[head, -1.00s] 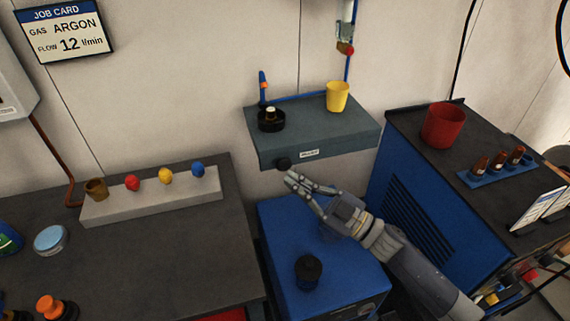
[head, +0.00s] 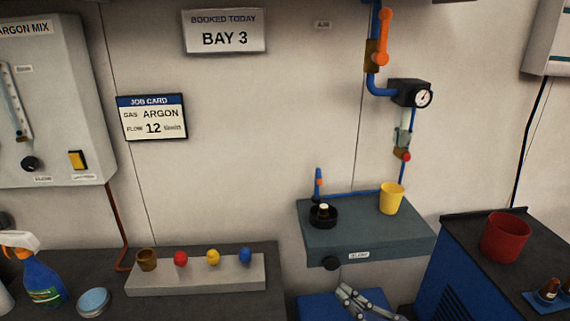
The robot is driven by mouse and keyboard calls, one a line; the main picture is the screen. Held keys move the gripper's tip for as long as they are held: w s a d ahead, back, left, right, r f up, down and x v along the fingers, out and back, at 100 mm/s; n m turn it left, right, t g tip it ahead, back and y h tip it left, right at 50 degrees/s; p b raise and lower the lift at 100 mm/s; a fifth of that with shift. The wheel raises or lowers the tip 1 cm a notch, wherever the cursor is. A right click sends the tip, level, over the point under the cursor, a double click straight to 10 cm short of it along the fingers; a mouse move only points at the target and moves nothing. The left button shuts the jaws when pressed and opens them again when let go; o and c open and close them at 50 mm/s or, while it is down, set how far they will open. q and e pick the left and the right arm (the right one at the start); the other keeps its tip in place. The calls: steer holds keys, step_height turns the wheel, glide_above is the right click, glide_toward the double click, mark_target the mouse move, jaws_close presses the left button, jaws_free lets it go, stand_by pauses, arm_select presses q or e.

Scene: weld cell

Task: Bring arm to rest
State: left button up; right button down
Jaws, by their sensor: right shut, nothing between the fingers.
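My right gripper (head: 358,299) shows at the bottom edge of the head view, below the grey wall shelf (head: 390,236) and in front of the blue cabinet top (head: 313,308). Its fingers are shut with nothing between them, and it touches nothing that I can see. Most of my right arm is cut off by the bottom of the picture. My left gripper is out of view.
A red pot (head: 505,237) stands on the right cabinet. A rack with coloured balls (head: 200,280) sits on the left bench.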

steer(key=s+d+f+m+g+h, duration=0.35)
steer(key=d+f+m+h, duration=0.35)
steer(key=f+m+h, duration=0.6)
steer(key=s+a+f+n+g+h, duration=0.1)
steer(key=s+f+g, duration=0.25)
steer(key=s, duration=0.65)
steer(key=s+a+f+g, duration=0.25)
steer(key=s+g, duration=0.25)
steer(key=s, duration=0.5)
step_height(320, 180, down, 27)
steer(key=s+d+g, duration=0.1)
steer(key=s+g, duration=0.1)
steer(key=s+d+f, duration=0.3)
steer(key=s+f, duration=1.1)
steer(key=s, duration=0.2)
steer(key=shift+f+n+g, duration=0.4)
